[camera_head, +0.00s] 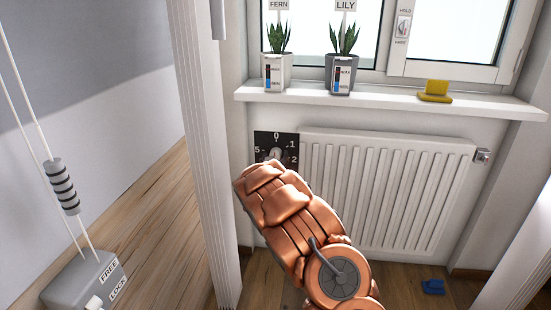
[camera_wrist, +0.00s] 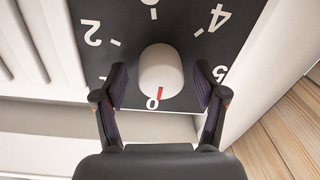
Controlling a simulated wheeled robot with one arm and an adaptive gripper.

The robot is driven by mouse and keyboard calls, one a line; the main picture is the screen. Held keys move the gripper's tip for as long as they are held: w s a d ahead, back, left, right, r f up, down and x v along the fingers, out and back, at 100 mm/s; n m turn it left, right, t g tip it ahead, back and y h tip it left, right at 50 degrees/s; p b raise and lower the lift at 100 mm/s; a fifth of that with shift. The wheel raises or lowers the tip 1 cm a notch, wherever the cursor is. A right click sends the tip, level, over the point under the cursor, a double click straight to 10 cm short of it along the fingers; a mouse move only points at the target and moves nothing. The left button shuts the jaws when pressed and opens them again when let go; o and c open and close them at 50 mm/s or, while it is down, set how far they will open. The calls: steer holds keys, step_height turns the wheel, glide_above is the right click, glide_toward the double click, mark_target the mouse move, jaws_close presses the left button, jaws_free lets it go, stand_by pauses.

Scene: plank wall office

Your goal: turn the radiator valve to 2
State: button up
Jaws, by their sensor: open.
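The white radiator valve knob (camera_wrist: 160,70) stands on a black dial plate (camera_wrist: 185,22) with white numbers. In the wrist view the red mark on the knob points at the 0. The 2 is at the left of the plate. My gripper (camera_wrist: 161,80) is open, with one finger on each side of the knob. I cannot tell whether either finger touches it. In the head view the dial plate (camera_head: 263,139) is left of the white radiator (camera_head: 385,190), and my copper-coloured arm hides its lower part and the gripper.
A windowsill (camera_head: 390,99) above holds two potted plants, labelled FERN (camera_head: 276,75) and LILY (camera_head: 342,75), and a yellow object (camera_head: 435,91). A white post (camera_head: 205,140) stands close at left. A blue object (camera_head: 433,287) lies on the floor at right.

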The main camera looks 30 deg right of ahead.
steer(key=c, duration=1.1)
steer(key=shift+c, duration=0.2)
steer(key=shift+m, duration=0.3)
